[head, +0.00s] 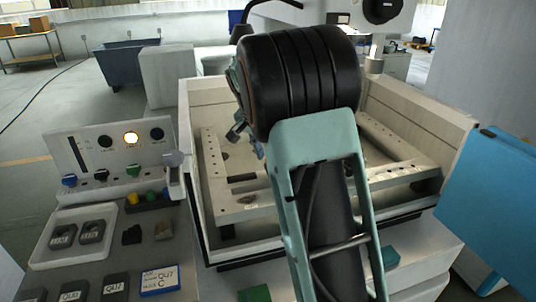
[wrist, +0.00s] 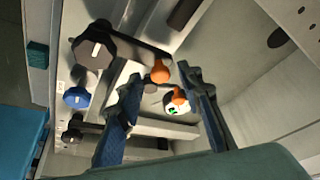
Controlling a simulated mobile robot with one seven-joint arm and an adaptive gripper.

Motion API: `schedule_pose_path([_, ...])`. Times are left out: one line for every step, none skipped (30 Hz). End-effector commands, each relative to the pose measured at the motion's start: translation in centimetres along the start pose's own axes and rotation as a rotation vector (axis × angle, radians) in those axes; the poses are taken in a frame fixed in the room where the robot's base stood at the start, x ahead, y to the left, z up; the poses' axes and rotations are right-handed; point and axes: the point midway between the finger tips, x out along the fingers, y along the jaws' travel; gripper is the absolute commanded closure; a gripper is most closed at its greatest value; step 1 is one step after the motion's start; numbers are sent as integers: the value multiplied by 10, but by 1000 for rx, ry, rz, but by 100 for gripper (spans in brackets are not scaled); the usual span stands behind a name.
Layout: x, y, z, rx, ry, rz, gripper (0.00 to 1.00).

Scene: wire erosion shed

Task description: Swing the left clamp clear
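In the wrist view my gripper (wrist: 160,75) is open, its two blue fingers spread apart. An orange knob (wrist: 160,71) shows between the fingertips, near the end of a dark clamp-like bar (wrist: 140,43). A second orange piece (wrist: 179,96) and a white round part with a green mark lie further down between the fingers. A dark faceted knob (wrist: 92,50) and a blue knob (wrist: 77,97) sit to the left. I cannot tell which piece is the left clamp, or whether a finger touches it. In the head view my gripper (head: 246,141) is partly hidden by my arm, inside the tank.
The tank (head: 186,130) has raised walls around a pale frame (head: 211,160) with holes. A control panel (head: 110,150) with a lit lamp (head: 131,138) stands left. Below it are a tray (head: 50,255) and dark blocks. A blue panel (head: 490,200) stands right.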

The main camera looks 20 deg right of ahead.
Motion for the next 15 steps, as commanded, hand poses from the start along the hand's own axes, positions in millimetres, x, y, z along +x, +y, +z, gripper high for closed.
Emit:
schedule_pose_path([0, 0, 0, 0, 0, 0, 66])
schedule_pose_path([0, 0, 0, -1, 0, 0, 66])
schedule_pose_path([-1, 0, 0, -1, 0, -1, 66])
schedule_pose_path([-3, 0, 0, -1, 1, -1, 66])
schedule_pose_path([-5, -1, 0, -1, 1, -2, 66])
schedule_pose_path([-8, -1, 0, -1, 2, -3, 66])
schedule_pose_path([-12, -1, 0, -1, 2, -3, 66])
schedule_pose_path([-17, -1, -1, -1, 2, -3, 66])
schedule_pose_path([-24, -1, -1, 0, 3, -4, 66])
schedule_pose_path([-30, -1, -1, 0, 4, -5, 66])
schedule_pose_path([-37, -1, -1, 0, 3, -4, 66])
schedule_pose_path([-46, -2, -1, -1, 4, -5, 66])
schedule_pose_path([-53, -2, -1, -1, 3, -5, 66])
schedule_pose_path([-59, -1, -1, -1, 3, -5, 66])
schedule_pose_path([-68, -1, -1, 0, 3, -4, 66])
